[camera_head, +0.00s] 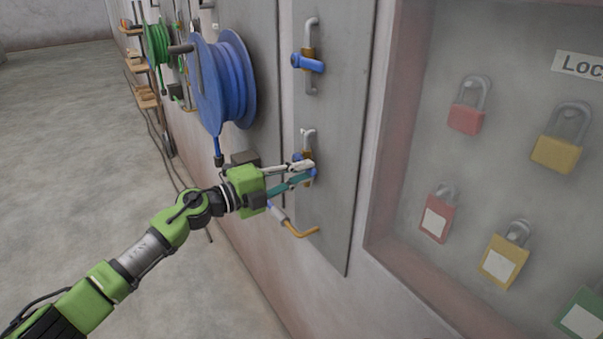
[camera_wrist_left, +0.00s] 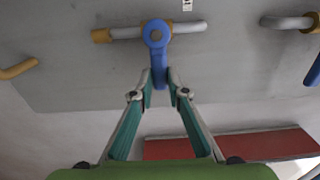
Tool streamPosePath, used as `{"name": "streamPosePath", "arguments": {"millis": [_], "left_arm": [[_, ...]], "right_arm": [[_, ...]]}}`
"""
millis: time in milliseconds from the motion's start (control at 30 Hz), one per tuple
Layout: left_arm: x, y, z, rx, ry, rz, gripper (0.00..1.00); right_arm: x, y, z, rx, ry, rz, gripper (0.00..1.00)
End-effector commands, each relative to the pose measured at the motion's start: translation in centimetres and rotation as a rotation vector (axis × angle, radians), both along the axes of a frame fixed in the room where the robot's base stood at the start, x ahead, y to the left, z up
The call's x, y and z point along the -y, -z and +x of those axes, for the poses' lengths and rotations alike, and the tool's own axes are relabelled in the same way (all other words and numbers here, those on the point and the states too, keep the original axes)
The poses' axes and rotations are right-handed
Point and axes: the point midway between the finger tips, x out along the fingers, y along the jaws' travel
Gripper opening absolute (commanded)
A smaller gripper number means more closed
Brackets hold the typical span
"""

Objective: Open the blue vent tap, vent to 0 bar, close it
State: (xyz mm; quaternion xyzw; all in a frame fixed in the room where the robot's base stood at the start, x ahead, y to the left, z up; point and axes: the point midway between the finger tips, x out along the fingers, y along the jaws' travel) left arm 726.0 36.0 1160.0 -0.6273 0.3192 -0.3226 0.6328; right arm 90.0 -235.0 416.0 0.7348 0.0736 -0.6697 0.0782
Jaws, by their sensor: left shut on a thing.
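A blue tap (camera_wrist_left: 156,36) sits on a short grey pipe with brass fittings, fixed to a grey wall panel. In the left wrist view its lever points down, across the pipe, and its end lies between my fingertips. My left gripper (camera_wrist_left: 160,80) is shut on this blue lever. In the head view the left gripper (camera_head: 303,172) reaches the lower of two taps on the panel and hides most of its lever. A second blue tap (camera_head: 308,62) is above it, its lever lying crosswise to its pipe. No pressure reading shows. My right gripper is out of view.
A blue hose reel (camera_head: 232,80) hangs close to the left, above my wrist. An orange-tipped bent pipe (camera_head: 301,232) is below the gripper. Right of the panel, a recessed board holds several padlocks, including a red one (camera_head: 466,118). The floor at left is clear.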

Motion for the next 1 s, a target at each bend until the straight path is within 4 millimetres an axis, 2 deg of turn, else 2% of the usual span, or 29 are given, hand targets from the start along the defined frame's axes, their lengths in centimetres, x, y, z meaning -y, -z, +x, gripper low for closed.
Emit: {"name": "streamPosePath", "arguments": {"millis": [367, 400, 467, 833, 1000], "left_arm": [[0.0, 0.3, 0.0, 0.004, 0.001, 0.009, 0.0], [0.0, 0.3, 0.0, 0.004, 0.001, 0.009, 0.2], [0.0, 0.3, 0.0, 0.004, 0.001, 0.009, 0.32], [-0.2, 0.1, -0.1, 0.004, 0.0, 0.006, 0.32], [-2.0, 0.2, -1.3, 0.005, -0.002, 0.007, 0.32]], "right_arm": [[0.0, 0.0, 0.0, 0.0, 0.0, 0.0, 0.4], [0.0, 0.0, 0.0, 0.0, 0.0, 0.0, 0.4], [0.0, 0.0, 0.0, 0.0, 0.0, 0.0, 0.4], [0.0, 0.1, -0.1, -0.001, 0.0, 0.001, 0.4], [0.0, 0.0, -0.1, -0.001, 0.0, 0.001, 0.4]]}}
